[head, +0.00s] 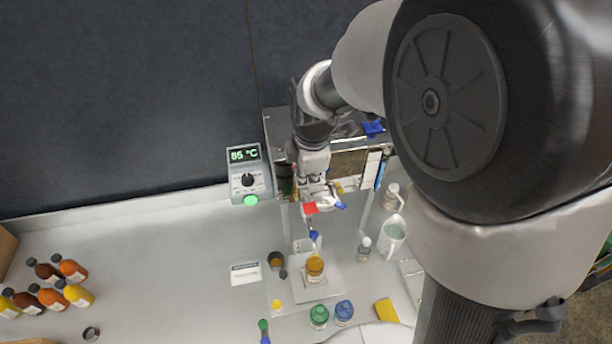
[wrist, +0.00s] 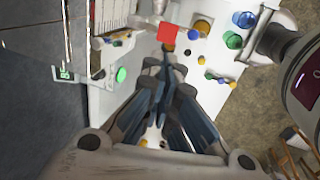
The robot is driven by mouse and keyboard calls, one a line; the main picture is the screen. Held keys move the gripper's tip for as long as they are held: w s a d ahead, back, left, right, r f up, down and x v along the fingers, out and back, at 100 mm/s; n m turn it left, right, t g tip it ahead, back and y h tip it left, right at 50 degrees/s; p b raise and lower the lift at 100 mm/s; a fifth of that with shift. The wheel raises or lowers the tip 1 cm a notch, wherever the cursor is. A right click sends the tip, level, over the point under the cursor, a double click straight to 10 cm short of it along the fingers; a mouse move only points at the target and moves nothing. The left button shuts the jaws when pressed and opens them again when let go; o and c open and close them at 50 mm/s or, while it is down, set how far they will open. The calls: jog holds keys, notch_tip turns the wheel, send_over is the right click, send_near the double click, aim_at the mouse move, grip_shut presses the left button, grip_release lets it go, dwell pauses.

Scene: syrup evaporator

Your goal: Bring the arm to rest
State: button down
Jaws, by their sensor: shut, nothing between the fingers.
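My arm reaches in from the upper right of the head view and ends over the front of the metal evaporator (head: 350,165). My gripper (wrist: 167,75) shows in the wrist view with its dark fingers together and nothing held. In the head view its fingers are hard to make out among the fittings. A red square piece (head: 310,208) is just below my wrist; it also shows beyond the fingertips in the wrist view (wrist: 167,33). I cannot tell whether the fingers touch it.
An amber jar (head: 315,268) stands on a white platform (head: 300,290) below the evaporator. A temperature controller (head: 248,175) stands left. A white pitcher (head: 392,236) is at right. Several syrup bottles (head: 78,295) stand far left.

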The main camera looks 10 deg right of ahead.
dwell(0.4)
jog(key=s+d+f+m+t+b, duration=0.1)
jog(key=s+d+m+t+b, duration=0.1)
jog(key=s+m+b, duration=0.9)
jog(key=s+m, duration=0.7)
jog(key=s, duration=0.4)
jog(key=shift+s+d+b, duration=0.3)
jog(key=shift+s+d, duration=0.1)
dwell(0.8)
